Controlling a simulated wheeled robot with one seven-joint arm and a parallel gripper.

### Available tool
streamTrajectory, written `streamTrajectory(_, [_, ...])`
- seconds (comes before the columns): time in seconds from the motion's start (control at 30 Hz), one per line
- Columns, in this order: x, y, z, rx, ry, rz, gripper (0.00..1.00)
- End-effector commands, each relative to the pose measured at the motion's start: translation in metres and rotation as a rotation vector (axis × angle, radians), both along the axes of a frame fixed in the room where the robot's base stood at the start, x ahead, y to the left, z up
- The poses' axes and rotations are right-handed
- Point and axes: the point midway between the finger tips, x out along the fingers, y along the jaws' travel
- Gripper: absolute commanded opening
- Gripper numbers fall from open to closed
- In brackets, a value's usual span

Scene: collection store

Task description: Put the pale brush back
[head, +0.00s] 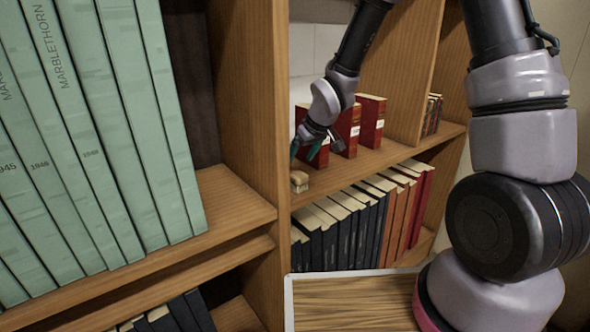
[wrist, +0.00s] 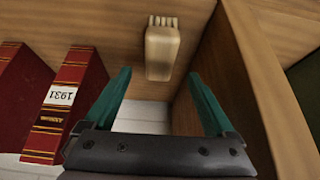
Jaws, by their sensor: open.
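The pale brush (head: 299,181) rests on the middle shelf of the bookcase, near the upright divider at its left. In the wrist view the brush (wrist: 162,50) shows a pale wooden body with light bristles at one end, and it lies ahead of the gap between my fingers. My gripper (head: 308,150) is open and empty, with teal fingers, just above the brush in the head view. In the wrist view my gripper (wrist: 160,95) has its fingers spread wide, one to each side of the brush's line. No contact with the brush shows.
The wooden divider (head: 255,110) is close on the left. Dark and red books (head: 365,225) fill the shelf below. Green volumes (head: 85,130) fill the left bay.

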Motion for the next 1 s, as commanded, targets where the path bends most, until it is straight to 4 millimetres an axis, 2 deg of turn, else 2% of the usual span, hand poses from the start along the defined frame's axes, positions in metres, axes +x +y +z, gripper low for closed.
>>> streamTrajectory(0.03, [-0.004, -0.004, 0.01, 0.0, -0.003, -0.003, 0.89])
streamTrajectory(0.17, [-0.011, -0.009, 0.025, 0.002, -0.001, -0.003, 0.89])
streamTrajectory(0.47, [-0.017, -0.014, 0.037, -0.002, 0.0, -0.005, 0.89])
streamTrajectory(0.57, [-0.018, -0.025, 0.051, -0.008, -0.006, -0.04, 0.89])
streamTrajectory(0.67, [-0.023, -0.05, 0.081, -0.017, -0.015, -0.126, 0.89])
streamTrajectory(0.77, [-0.037, -0.085, 0.121, -0.013, -0.022, -0.25, 0.89])
streamTrajectory(0.87, [-0.061, -0.119, 0.16, 0.013, -0.022, -0.385, 0.89])
streamTrajectory(1.0, [-0.104, -0.156, 0.205, 0.086, -0.013, -0.561, 0.89])
